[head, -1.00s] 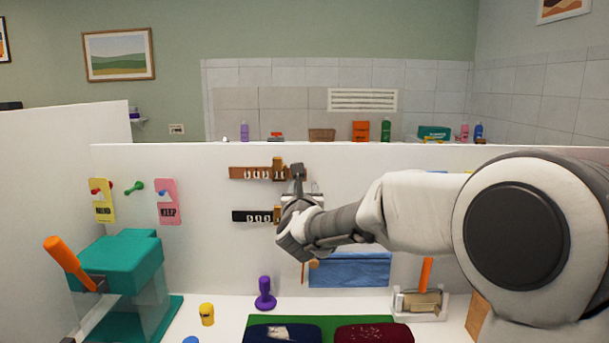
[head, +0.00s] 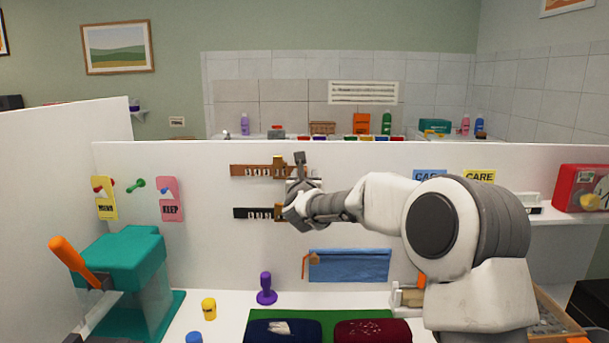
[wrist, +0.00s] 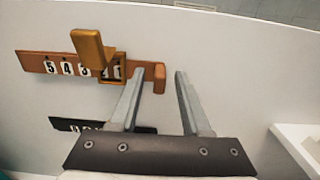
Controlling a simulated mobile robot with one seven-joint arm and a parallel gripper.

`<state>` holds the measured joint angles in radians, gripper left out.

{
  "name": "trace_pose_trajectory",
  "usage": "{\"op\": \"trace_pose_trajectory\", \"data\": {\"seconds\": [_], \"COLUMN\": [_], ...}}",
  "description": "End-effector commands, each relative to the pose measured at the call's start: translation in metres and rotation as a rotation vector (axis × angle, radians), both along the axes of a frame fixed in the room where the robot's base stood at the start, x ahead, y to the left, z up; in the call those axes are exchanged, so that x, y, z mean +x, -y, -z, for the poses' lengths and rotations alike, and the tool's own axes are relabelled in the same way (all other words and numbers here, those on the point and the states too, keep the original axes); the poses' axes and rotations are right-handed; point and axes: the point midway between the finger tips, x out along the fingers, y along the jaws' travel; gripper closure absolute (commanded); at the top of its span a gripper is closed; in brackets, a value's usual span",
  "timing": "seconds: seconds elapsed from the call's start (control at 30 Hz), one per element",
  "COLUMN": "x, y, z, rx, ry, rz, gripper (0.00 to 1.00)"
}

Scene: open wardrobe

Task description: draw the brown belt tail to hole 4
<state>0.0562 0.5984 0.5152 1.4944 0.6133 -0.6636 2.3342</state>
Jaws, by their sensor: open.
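The brown belt (head: 250,171) is mounted flat on the white panel, with white number marks along it. In the wrist view the brown belt (wrist: 36,62) shows 5, 4, 3 and 1; a brass-coloured buckle (wrist: 88,44) covers part of the strip between. The belt's tail end (wrist: 160,78), a thicker brown tab, sticks out right of the buckle. My gripper (wrist: 160,72) is open, its two fingers on either side of the tail end in the picture; no contact shows. In the head view my gripper (head: 302,163) is at the right end of the belt and hides the tail.
A black belt (head: 242,213) is mounted just below, partly behind my fingers in the wrist view. A blue cloth (head: 350,266) hangs lower. A teal press (head: 125,262) with an orange handle stands left. The panel between the tags and belts is clear.

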Motion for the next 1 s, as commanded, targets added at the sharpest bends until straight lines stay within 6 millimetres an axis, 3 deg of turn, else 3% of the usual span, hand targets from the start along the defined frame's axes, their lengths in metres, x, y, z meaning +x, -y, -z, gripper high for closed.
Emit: {"op": "trace_pose_trajectory", "data": {"seconds": [0.07,0.3,0.33,1.0], "x": [-0.0002,-0.0003,-0.0003,-0.0004], "y": [0.0,0.0,0.0001,0.0001], "z": [-0.0001,-0.0002,-0.0002,-0.0004], "rx": [0.0,0.0,0.0,0.0], "ry": [0.0,0.0,0.0,0.0], "rz": [0.0,0.0,0.0,0.0], "gripper": [0.54,0.97,1.0,1.0]}}
